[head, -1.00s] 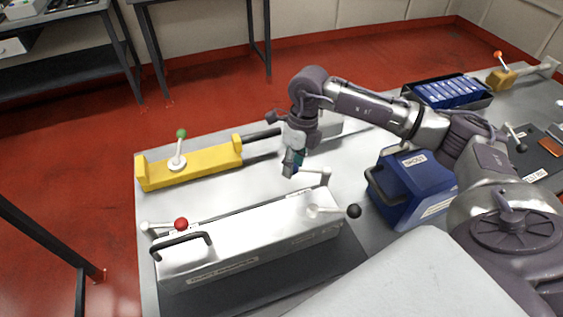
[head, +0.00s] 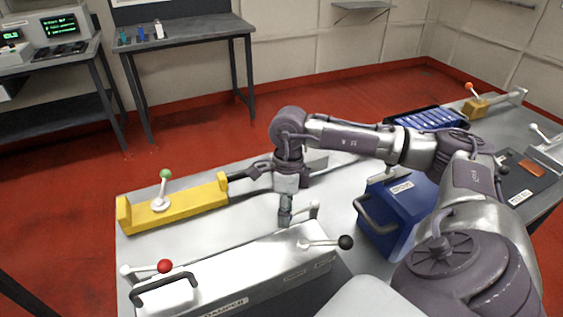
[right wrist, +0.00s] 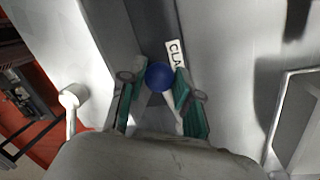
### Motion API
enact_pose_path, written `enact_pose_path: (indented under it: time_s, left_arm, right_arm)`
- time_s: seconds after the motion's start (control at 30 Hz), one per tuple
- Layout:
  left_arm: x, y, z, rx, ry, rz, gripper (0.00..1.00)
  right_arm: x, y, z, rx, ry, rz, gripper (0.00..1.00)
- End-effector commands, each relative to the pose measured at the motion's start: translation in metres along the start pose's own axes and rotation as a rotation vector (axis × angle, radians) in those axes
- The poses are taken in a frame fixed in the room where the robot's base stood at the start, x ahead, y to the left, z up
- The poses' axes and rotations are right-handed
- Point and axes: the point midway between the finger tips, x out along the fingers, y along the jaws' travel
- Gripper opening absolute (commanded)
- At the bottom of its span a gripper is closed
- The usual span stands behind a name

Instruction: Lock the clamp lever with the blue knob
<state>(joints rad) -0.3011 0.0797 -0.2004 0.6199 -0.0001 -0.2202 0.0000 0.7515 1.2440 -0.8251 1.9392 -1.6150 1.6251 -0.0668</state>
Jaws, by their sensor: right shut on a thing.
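The blue knob (right wrist: 159,76) shows in the right wrist view between the teal fingertips of my right gripper (right wrist: 156,92). The gripper is shut on it. A pale lever (right wrist: 166,112) runs from the knob toward the gripper's palm. A white label (right wrist: 175,54) with the letters "CLA" lies just beside the knob. In the head view my right gripper (head: 285,217) points down at the back edge of the silver case and hides the knob. A pale lever post (head: 315,209) stands just right of it. My left gripper is not in view.
The silver case (head: 240,270) in front carries a red-knobbed lever (head: 165,266) and a black-knobbed lever (head: 345,242). A yellow clamp block (head: 190,199) with a green knob (head: 166,174) stands left. A blue case (head: 405,212) stands close on the right.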

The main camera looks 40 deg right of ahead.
Motion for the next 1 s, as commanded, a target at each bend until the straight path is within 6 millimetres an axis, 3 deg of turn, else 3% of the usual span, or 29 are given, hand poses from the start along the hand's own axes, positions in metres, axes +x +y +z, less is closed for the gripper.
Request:
enact_pose_path:
  time_s: [0.27, 0.3, 0.47, 0.83, 1.0]
  left_arm:
    - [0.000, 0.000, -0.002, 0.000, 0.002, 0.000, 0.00]
    - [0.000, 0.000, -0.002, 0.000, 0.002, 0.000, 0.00]
    - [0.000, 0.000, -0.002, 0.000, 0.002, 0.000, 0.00]
    - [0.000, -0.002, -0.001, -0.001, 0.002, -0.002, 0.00]
    - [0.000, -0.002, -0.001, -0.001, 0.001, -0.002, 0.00]
  right_arm:
    - [0.004, 0.002, -0.003, 0.005, 0.014, 0.009, 0.00]
    - [0.004, 0.002, -0.003, 0.005, 0.014, 0.009, 0.34]
    - [0.003, 0.001, -0.002, 0.004, 0.010, 0.005, 0.59]
    - [-0.001, 0.000, -0.001, 0.002, 0.003, 0.001, 0.59]
    - [-0.018, -0.001, 0.000, 0.003, 0.000, -0.002, 0.59]
